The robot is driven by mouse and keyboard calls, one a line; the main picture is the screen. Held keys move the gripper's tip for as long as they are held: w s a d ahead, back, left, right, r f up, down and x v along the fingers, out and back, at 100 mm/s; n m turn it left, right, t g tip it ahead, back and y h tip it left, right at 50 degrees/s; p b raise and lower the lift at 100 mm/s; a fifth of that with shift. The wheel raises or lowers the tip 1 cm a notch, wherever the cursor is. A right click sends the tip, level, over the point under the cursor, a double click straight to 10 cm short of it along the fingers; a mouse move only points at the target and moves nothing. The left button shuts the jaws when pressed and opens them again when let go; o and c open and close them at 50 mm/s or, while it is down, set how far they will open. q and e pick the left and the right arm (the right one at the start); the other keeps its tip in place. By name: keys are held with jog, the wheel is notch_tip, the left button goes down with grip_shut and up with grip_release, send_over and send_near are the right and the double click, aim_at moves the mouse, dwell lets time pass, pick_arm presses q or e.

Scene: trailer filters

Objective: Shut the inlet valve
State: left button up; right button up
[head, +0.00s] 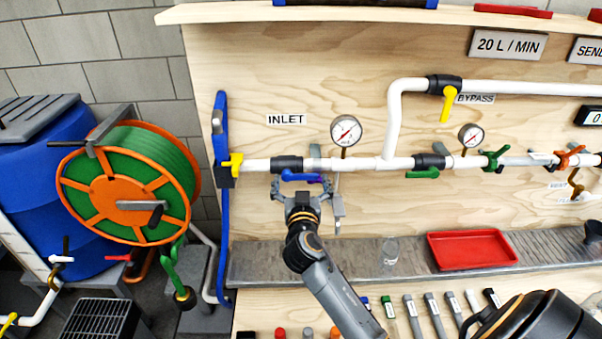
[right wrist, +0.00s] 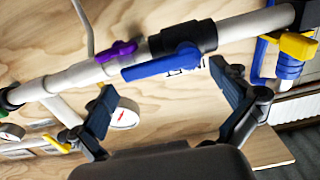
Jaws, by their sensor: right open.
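The inlet valve (head: 287,164) is a black body on the white pipe, under the INLET label in the head view. Its blue lever (head: 302,177) lies roughly along the pipe, pointing right. The valve (right wrist: 183,38) and blue lever (right wrist: 160,65) also show in the right wrist view. My right gripper (head: 302,187) is open just below the lever. In the right wrist view, its fingers (right wrist: 168,98) are spread wide with the lever ahead between them. Nothing is held. I cannot tell whether a finger touches the lever. My left gripper is not in view.
A purple lever (right wrist: 117,51) sits close beside the blue one. A pressure gauge (head: 346,130) and green lever (head: 422,174) are to the right. A yellow valve (head: 233,164) is left. A red tray (head: 471,249) lies on the ledge below.

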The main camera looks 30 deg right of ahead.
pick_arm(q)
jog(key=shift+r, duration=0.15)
pick_arm(e)
jog(key=shift+w+d, duration=0.25)
jog(key=shift+w, duration=0.1)
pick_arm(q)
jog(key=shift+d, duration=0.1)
pick_arm(e)
jog(key=shift+c, duration=0.4)
